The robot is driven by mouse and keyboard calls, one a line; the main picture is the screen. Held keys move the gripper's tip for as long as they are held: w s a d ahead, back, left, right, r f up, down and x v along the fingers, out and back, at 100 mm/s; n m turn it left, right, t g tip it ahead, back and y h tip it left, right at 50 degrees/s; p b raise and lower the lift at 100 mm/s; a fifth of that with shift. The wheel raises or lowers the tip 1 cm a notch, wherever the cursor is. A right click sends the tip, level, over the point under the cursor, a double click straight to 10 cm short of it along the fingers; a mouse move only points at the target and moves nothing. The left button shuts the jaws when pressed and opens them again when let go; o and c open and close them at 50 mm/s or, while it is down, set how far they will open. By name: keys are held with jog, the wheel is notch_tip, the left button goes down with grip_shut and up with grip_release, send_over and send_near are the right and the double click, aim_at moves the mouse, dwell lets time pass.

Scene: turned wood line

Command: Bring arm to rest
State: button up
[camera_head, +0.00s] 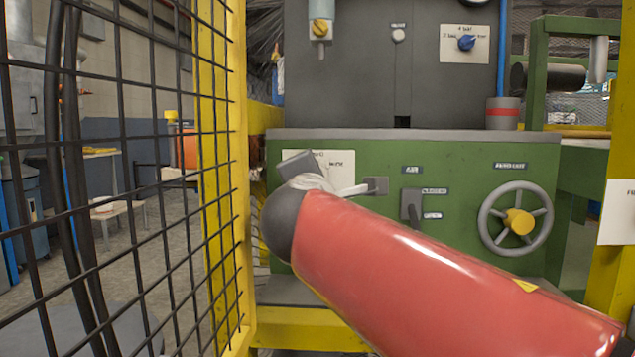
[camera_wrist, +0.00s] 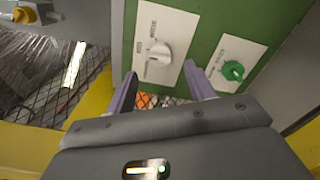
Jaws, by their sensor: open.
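My red arm reaches from the lower right to the middle left in the head view, in front of the green machine (camera_head: 450,155). Its dark rounded joint and a grey part beyond hide some of a white label plate; my fingers cannot be made out there. In the wrist view my gripper (camera_wrist: 161,75) is open, its two purple fingers apart with nothing held between them. A white knob (camera_wrist: 159,53) on a white plate lies just beyond the fingertips. A green knob (camera_wrist: 233,70) sits to the right. Whether a finger touches the panel cannot be told.
A black mesh guard with a yellow post (camera_head: 222,190) stands close on the left. The machine front carries a grey handwheel (camera_head: 515,218) and a lever (camera_head: 411,204). A blue knob (camera_head: 466,42) is above. A yellow post (camera_head: 606,270) bounds the right side.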

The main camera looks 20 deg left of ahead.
jog(key=shift+v, duration=0.75)
jog(key=s+d+f+m+g+h+p, duration=0.2)
jog(key=d+f+m, duration=0.25)
jog(key=d, duration=0.45)
jog(key=s+d+f+m+g+h+p, duration=0.25)
jog(key=d+f+m, duration=0.2)
jog(key=d, duration=0.35)
jog(key=s+d+f+m+g+h+p, duration=0.1)
jog(key=d+f+m+g+h, duration=0.15)
jog(key=d+m, duration=0.45)
jog(key=s+d+f+m+g+y+p, duration=0.1)
jog(key=s+d+f+m+g+p, duration=0.1)
jog(key=s+d+f+m, duration=0.2)
jog(key=s+d+f+m+g+y+p, duration=0.1)
jog(key=s+d+f+m, duration=0.3)
jog(key=s+f, duration=0.5)
jog(key=shift+s+d+f+m+g+y+p, duration=0.3)
jog(key=shift+s+m+g+p, duration=0.25)
jog(key=shift+s+m+g, duration=0.4)
